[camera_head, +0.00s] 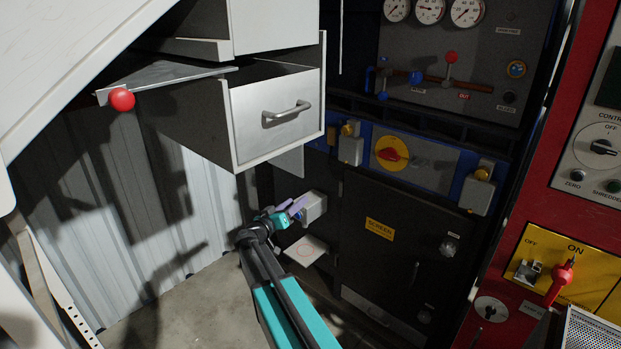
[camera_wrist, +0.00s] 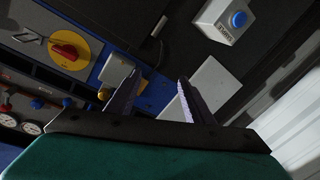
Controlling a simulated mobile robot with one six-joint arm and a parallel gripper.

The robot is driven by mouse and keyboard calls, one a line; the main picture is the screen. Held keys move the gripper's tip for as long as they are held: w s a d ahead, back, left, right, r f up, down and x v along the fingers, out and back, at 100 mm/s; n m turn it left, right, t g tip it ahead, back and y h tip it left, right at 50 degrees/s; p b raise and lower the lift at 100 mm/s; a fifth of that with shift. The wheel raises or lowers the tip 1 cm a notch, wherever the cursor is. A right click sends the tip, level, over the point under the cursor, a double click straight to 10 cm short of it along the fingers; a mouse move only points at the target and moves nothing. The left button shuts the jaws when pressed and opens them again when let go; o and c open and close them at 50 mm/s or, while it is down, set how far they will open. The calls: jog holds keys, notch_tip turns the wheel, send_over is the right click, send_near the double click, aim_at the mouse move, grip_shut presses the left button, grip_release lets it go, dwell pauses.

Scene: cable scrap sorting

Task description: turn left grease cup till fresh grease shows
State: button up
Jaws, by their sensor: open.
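The left grease cup (camera_head: 348,130) is a small brass cup on a pale grey block (camera_head: 350,150), left of a yellow disc with a red knob. It also shows in the wrist view as a brass piece (camera_wrist: 104,93), partly hidden beside the left finger. No grease can be made out on it. A second brass cup (camera_head: 482,173) sits on a like block to the right. My gripper (camera_head: 294,206) is open and empty, lower left of the left cup in the head view. Its fingers (camera_wrist: 157,80) are apart in the wrist view.
A grey box (camera_head: 313,207) with a blue button (camera_wrist: 239,19) is close to my gripper. An open drawer (camera_head: 275,119) overhangs at upper left, with a red ball (camera_head: 122,99) on a bar. A small plate (camera_head: 306,250) juts out below. The red knob (camera_head: 390,154) adjoins the left cup.

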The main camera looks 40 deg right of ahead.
jog(key=m, duration=0.1)
jog(key=m+g+h+p, duration=0.1)
jog(key=m+g+p, duration=0.1)
jog(key=m+p, duration=0.6)
send_near(344, 131)
jog(key=a+n, duration=0.1)
jog(key=a, duration=0.3)
jog(key=shift+s+a+g, duration=0.1)
jog(key=shift+s+g, duration=0.3)
jog(key=shift+n, duration=0.3)
jog(key=p+x, duration=0.2)
jog(key=x, duration=0.5)
jog(key=p+x, duration=0.2)
jog(key=x, duration=0.4)
jog(key=shift+w+d+r, duration=0.15)
jog(key=shift+d+r, duration=0.1)
jog(key=shift+d, duration=0.15)
jog(key=c, duration=1.1)
jog(key=shift+o, duration=0.2)
